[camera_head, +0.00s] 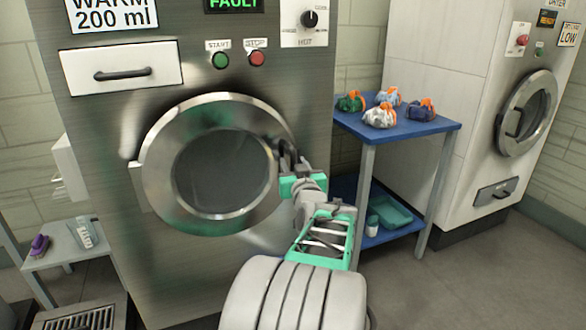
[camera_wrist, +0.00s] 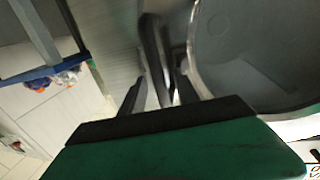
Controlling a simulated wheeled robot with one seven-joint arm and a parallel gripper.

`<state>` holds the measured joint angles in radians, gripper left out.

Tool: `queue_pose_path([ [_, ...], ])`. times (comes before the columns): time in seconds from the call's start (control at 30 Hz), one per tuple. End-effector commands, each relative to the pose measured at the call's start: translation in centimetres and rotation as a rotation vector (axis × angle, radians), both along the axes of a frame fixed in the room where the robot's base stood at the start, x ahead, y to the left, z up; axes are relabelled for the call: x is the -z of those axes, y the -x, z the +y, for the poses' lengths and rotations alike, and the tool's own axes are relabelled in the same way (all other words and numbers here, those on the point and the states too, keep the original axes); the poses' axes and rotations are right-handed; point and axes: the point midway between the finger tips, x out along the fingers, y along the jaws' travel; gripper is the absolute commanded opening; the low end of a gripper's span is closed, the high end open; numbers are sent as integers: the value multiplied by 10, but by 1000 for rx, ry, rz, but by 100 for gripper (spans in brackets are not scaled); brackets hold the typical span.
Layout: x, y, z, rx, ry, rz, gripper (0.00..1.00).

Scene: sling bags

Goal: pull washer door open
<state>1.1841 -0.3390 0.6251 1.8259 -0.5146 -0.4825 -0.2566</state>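The washer door (camera_head: 147,178) is a round metal ring with dark glass on the front of the steel washer. It looks shut or nearly shut; a small gap cannot be ruled out. A dark handle (camera_head: 279,150) stands at the right side of the door. My gripper (camera_head: 286,164) is at this handle, and its tips are partly hidden in the head view. In the wrist view the handle (camera_wrist: 156,50) runs between the two dark fingers, with a visible gap by the left finger. My gripper (camera_wrist: 163,90) looks open around the handle.
A blue table (camera_head: 425,128) with several small bags stands right of the washer, close to my arm. A white machine (camera_head: 430,50) with a round door stands farther right. A low side table (camera_head: 60,258) is at left. The floor (camera_head: 480,280) at right is clear.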

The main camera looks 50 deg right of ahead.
Motion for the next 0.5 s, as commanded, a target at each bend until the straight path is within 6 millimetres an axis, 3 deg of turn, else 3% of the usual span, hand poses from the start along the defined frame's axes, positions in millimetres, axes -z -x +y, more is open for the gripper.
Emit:
queue_pose_path([
  [0.27,0,-3,-3,0,-1,-1,38],
  [0.5,0,-3,-2,0,-1,-1,19],
])
